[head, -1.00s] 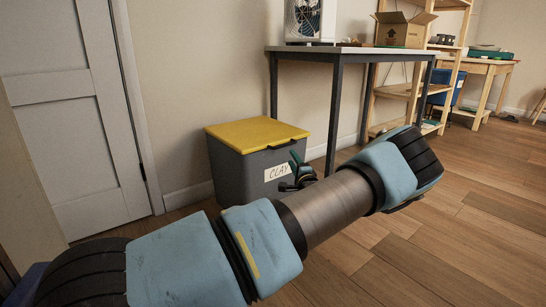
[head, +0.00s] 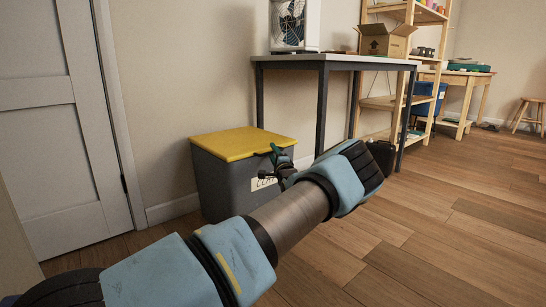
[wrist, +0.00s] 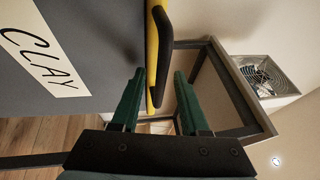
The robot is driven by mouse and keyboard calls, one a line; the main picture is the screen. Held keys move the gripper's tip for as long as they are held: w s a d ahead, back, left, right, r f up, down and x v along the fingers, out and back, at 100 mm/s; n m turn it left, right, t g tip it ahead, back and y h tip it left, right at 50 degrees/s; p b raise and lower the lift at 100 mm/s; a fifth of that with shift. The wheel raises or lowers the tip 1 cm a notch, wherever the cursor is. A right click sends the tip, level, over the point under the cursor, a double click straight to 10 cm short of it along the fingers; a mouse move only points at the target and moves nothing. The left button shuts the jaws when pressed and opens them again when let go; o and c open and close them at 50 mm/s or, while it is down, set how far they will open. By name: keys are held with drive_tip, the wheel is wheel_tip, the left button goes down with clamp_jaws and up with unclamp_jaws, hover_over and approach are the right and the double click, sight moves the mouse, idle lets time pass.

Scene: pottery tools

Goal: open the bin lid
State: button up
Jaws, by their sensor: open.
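The grey bin (head: 215,188) stands against the wall with its yellow lid (head: 240,144) shut flat on top. Its front bears a white label reading CLAY, partly hidden by my arm in the head view. In the wrist view the bin's grey front (wrist: 105,30), the label (wrist: 42,52), the yellow lid edge (wrist: 151,60) and the black lid handle (wrist: 161,45) appear turned sideways. My gripper (wrist: 159,72) has two green fingers, spread apart, with the handle's near end showing between them. I cannot tell whether either finger touches it. In the head view my gripper (head: 274,151) is at the lid's front edge.
A grey-topped table (head: 335,61) with dark legs stands right of the bin, carrying a fan (head: 293,25). A wooden shelf (head: 405,70) is beyond it. A white door (head: 55,120) is at left. The wooden floor at right is clear.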

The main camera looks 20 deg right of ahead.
drive_tip(key=shift+c, duration=0.3)
clamp_jaws()
idle(1.1)
